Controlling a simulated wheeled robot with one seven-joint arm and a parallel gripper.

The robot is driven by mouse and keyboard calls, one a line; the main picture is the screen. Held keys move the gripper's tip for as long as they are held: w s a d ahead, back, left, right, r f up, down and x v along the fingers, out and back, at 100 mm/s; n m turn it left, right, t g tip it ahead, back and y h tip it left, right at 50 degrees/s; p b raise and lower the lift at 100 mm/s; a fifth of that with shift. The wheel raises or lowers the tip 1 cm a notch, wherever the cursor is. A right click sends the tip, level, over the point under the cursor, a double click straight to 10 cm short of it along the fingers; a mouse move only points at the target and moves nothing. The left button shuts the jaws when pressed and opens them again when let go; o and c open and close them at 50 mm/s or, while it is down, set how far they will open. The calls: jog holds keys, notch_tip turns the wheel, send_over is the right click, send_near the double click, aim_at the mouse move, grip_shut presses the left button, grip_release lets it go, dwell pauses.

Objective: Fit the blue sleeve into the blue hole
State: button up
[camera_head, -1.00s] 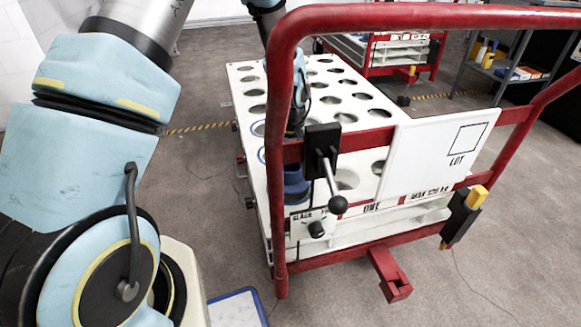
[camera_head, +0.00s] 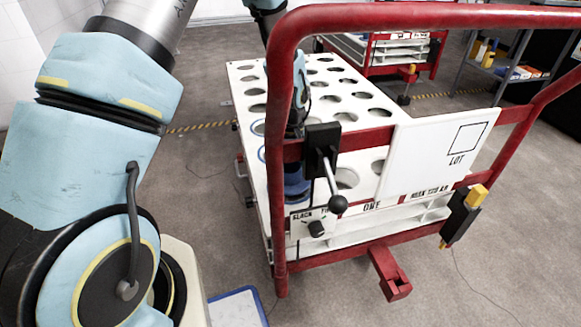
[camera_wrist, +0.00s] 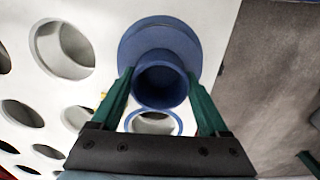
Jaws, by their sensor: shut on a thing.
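The blue sleeve (camera_wrist: 160,42) is a short tube with a wide flange, and it sits between the two green fingers of my gripper (camera_wrist: 160,76) in the wrist view. The gripper is shut on it, with the tube's open end facing the camera. A blue-ringed hole (camera_wrist: 177,123) in the white board shows just below the sleeve, between the fingers. In the head view, the sleeve (camera_head: 297,187) shows behind the red rail at the board's near left corner. I cannot tell whether the sleeve touches the board.
The white board (camera_head: 330,125) with several round holes rides on a red-framed cart. A shelf (camera_head: 505,75) stands at the back right. Grey floor lies around.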

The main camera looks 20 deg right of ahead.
jog(key=shift+f+b, duration=0.65)
jog(key=shift+f, duration=0.75)
jog(key=o, duration=1.5)
notch_tip(320, 180, up, 11)
jog(key=shift+f+p, duration=0.1)
jog(key=shift+p, duration=0.95)
